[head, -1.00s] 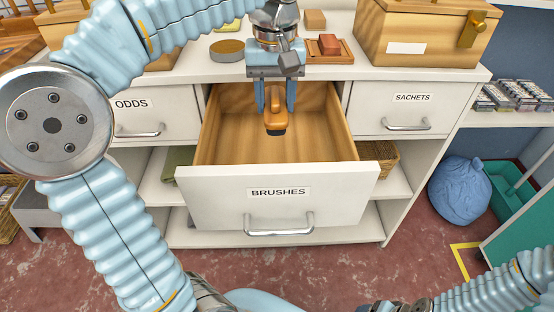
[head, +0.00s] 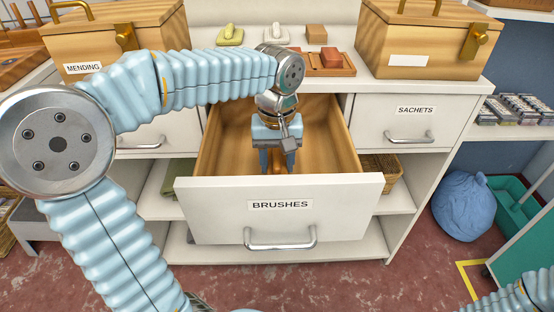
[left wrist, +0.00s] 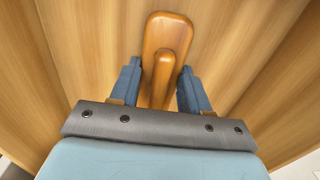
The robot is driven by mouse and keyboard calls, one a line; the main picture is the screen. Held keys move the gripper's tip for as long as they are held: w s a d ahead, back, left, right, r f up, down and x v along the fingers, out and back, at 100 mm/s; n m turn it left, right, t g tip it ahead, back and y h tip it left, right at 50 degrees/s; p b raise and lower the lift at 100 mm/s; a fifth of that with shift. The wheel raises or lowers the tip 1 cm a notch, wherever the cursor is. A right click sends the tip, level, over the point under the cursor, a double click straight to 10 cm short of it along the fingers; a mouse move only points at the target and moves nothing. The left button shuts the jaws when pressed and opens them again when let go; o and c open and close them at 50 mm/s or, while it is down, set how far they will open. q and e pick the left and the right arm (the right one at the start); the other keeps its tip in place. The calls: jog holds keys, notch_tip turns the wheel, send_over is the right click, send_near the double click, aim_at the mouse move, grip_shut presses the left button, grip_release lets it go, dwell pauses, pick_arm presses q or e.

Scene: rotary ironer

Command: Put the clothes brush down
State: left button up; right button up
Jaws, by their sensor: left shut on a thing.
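My left gripper (head: 277,161) reaches down inside the open drawer labelled BRUSHES (head: 280,205). It is shut on the wooden clothes brush (left wrist: 166,36), with the blue fingers on either side of its handle in the left wrist view. In the head view the brush is almost wholly hidden by the gripper and the drawer front. The drawer's wooden inside surrounds the brush and looks otherwise empty. I cannot tell whether the brush touches the drawer floor. My right gripper is not in view.
A closed drawer labelled SACHETS (head: 410,119) is to the right. Wooden boxes (head: 424,43) stand on the white counter, with a tray holding a red block (head: 330,57) between them. A blue bag (head: 464,205) lies on the floor at the right.

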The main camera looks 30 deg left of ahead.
aim_at(277, 158)
pick_arm(q)
jog(key=shift+f, duration=0.1)
jog(key=o, duration=1.1)
notch_tip(277, 158, up, 12)
jog(key=p, duration=0.1)
jog(key=shift+p, duration=0.3)
